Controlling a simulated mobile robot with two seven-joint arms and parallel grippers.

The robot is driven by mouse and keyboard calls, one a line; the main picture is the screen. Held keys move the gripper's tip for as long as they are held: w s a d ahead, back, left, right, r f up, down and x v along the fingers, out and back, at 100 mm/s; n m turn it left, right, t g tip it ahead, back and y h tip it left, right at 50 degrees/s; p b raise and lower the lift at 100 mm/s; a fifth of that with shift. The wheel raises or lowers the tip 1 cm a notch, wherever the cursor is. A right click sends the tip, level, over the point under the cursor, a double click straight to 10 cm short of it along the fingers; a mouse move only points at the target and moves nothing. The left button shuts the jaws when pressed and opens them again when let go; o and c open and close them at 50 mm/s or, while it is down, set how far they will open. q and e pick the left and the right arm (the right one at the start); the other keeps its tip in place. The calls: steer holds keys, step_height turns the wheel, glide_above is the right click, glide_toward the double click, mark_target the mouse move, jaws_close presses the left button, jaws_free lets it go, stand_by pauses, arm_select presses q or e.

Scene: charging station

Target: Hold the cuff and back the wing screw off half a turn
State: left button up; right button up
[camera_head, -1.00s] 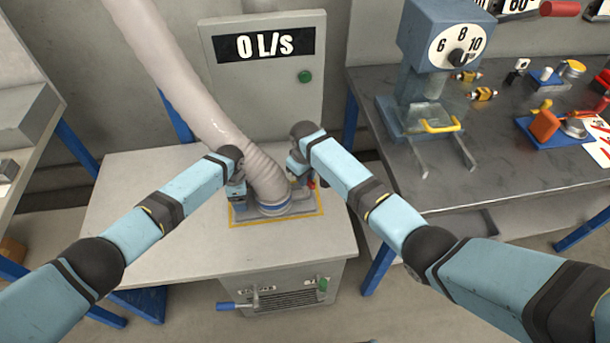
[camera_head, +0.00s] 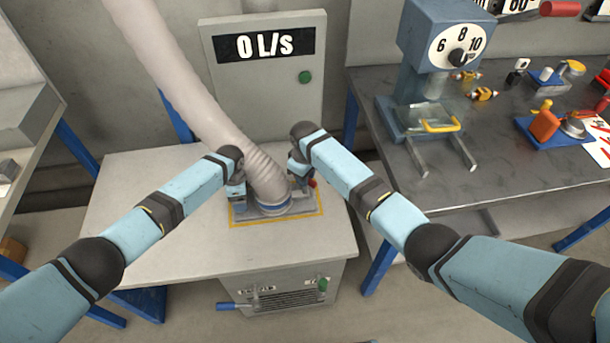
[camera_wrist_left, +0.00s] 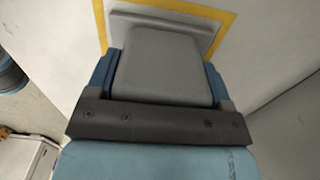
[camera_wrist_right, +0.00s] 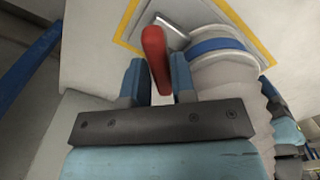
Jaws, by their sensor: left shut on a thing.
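The wide pale hose (camera_head: 180,80) comes down to a cuff with a blue band (camera_head: 274,209) on a grey plate inside a yellow outline. The cuff's band also shows in the right wrist view (camera_wrist_right: 216,46). My left gripper (camera_head: 236,190) is at the cuff's left side. In the left wrist view its blue fingers are shut on a grey block (camera_wrist_left: 168,65) that stands over the plate. My right gripper (camera_wrist_right: 158,85) is at the cuff's right side, its fingers apart. The red wing screw (camera_wrist_right: 155,55) stands in line with the gap between them; contact cannot be told.
A grey cabinet (camera_head: 265,95) behind reads 0 L/s and has a green button. The white table (camera_head: 150,235) is clear around the outline. On the right, a dark bench (camera_head: 500,170) carries a dial press (camera_head: 440,50) and an orange block (camera_head: 544,125).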

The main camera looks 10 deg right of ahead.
steer(key=shift+o, duration=1.4)
step_height(320, 180, up, 12)
